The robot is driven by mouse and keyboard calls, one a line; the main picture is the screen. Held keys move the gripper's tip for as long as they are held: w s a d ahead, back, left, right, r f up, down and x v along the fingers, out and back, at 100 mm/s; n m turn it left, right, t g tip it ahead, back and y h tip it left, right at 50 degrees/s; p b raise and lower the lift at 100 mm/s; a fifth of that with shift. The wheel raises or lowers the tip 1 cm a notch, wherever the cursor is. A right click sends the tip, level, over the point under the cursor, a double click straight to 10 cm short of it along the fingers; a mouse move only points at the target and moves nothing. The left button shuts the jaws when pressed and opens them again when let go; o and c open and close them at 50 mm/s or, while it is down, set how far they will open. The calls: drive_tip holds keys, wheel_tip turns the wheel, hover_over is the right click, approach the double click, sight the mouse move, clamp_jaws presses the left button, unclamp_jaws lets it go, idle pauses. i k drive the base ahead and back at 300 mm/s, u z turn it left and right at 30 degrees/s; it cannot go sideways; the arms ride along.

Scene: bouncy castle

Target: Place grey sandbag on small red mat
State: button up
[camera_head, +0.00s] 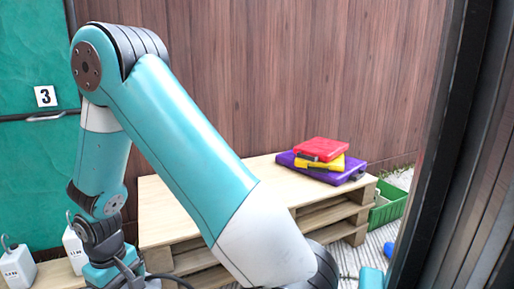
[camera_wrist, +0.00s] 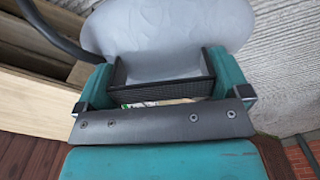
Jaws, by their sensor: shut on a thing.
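The small red mat (camera_head: 320,149) lies on top of a yellow piece and a wider purple piece, stacked on the wooden pallets in the head view. My gripper (camera_wrist: 162,68) is shut on the grey sandbag (camera_wrist: 166,30), whose pale rounded body spreads beyond the fingers in the wrist view. In the head view my wrist is at the lower left, beside the pallets and well left of the red mat. The sandbag cannot be made out there. The red mat does not show in the wrist view.
The wooden pallets (camera_head: 165,210) have a clear top left of the stack, partly hidden by my arm. White jugs (camera_head: 18,266) stand at the lower left. A green crate (camera_head: 390,207) is right of the pallets. A dark frame (camera_head: 450,150) blocks the far right.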

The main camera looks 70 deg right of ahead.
sight(321, 146)
drive_tip(key=u, duration=0.45)
drive_tip(key=k, duration=1.6)
drive_tip(key=z, duration=1.7)
drive_tip(key=i, duration=0.6)
